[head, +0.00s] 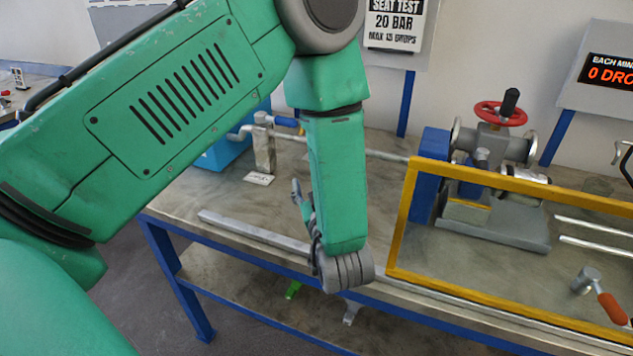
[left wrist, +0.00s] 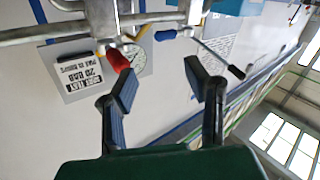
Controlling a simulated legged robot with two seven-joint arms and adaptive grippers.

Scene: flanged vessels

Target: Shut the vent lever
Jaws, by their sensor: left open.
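A lever with an orange-red grip (head: 612,309) stands on a grey stem at the right front of the bench. A blue-handled lever (head: 285,122) sits on the pipework at the back left; no label shows which is the vent lever. My left gripper (head: 299,200) hangs over the bench, partly hidden by my forearm. In the left wrist view its open, empty jaws (left wrist: 163,82) face pipework. A red handle (left wrist: 117,60) lies just beyond the left finger in that picture; contact cannot be told. My right gripper is not in view.
A yellow frame (head: 398,226) stands at the bench's front right, before a valve with a red handwheel (head: 499,113). A metal bar (head: 255,233) lies along the front edge. A blue box (head: 222,153) is at the back left. The bench between has some free room.

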